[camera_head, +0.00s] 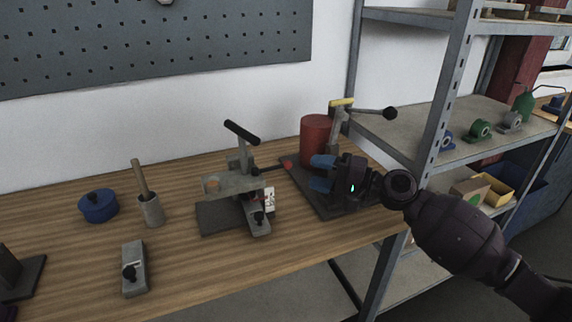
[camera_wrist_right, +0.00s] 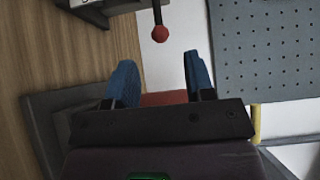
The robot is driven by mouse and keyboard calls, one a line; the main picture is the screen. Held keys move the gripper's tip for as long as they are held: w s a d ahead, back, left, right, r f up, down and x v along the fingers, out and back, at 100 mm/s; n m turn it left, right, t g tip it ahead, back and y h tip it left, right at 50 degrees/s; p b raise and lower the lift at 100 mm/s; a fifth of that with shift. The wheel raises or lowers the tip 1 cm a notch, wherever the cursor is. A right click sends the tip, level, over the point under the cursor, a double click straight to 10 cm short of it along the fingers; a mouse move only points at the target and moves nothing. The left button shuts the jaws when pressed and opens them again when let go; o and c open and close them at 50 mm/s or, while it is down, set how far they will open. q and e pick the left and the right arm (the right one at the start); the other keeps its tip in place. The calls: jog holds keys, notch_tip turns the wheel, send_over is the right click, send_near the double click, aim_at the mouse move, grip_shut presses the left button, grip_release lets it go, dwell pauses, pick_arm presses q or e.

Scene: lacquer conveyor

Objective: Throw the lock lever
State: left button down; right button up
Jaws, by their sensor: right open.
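A grey metal fixture (camera_head: 236,184) with a black-handled bar stands mid-bench. A thin lever ending in a red ball knob (camera_head: 287,164) sticks out of its right side. The red knob also shows in the right wrist view (camera_wrist_right: 160,33), beyond the fingertips and roughly centred between them. My right gripper (camera_head: 321,173) has blue fingertips and reaches in from the right, just right of the knob. It is open, with nothing visible between the fingers (camera_wrist_right: 162,72). I cannot tell which part is named the lock lever. My left gripper is not in view.
Behind my right gripper stands a press-like device with a red cylinder (camera_head: 316,138) and a black-ball lever (camera_head: 389,113). Metal shelving (camera_head: 438,115) stands right.

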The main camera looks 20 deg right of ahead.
aim_at(287, 163)
jog(key=x, duration=0.8)
jog(key=shift+d, duration=0.1)
grip_shut()
